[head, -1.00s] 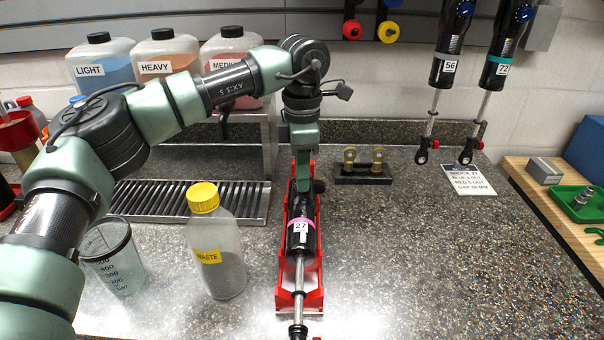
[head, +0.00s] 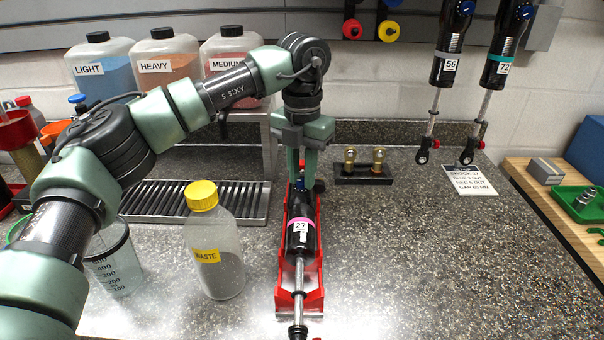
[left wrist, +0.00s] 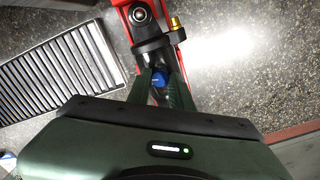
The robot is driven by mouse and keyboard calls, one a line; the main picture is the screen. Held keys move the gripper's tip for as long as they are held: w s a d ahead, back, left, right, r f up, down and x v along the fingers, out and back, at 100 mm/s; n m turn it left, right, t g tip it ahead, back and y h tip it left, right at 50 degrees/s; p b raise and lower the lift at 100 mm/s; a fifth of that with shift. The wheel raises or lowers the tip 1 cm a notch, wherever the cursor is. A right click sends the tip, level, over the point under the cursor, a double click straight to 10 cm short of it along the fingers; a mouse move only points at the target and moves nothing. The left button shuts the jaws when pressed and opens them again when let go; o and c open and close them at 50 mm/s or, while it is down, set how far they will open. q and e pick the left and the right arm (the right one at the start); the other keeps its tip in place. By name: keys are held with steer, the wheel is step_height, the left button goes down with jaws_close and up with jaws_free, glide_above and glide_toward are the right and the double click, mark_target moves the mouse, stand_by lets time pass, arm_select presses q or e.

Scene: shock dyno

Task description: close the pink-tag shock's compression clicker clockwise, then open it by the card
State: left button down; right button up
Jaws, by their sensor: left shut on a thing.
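The pink-tag shock (head: 300,236), marked 27, lies in a red cradle (head: 314,298), its shaft toward me. Its blue clicker knob (left wrist: 158,78) is at the far end and shows between my left fingers in the left wrist view. My left gripper (head: 300,182) points down at that end and is shut on the blue knob. The knob's click marks are hidden by the fingers. The card (head: 469,181) lies at the back right; it names shock 27, with blue, red and gap lines, but the digits are too small to read surely. My right gripper is out of view.
A yellow-capped waste bottle (head: 214,245) and a clear measuring cup (head: 115,262) stand left of the cradle. A black block with brass pieces (head: 363,168) is behind it on the right. Shocks 56 (head: 447,58) and 72 (head: 498,65) hang above.

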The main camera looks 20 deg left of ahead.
mark_target(302, 181)
arm_select(q)
steer(key=shift+n, duration=1.6)
steer(key=c, duration=1.3)
jaws_free()
steer(key=shift+o, duration=0.2)
steer(key=shift+r, duration=0.1)
step_height(302, 181, up, 8)
steer(key=shift+f+b, duration=0.15)
steer(key=shift+b, duration=0.25)
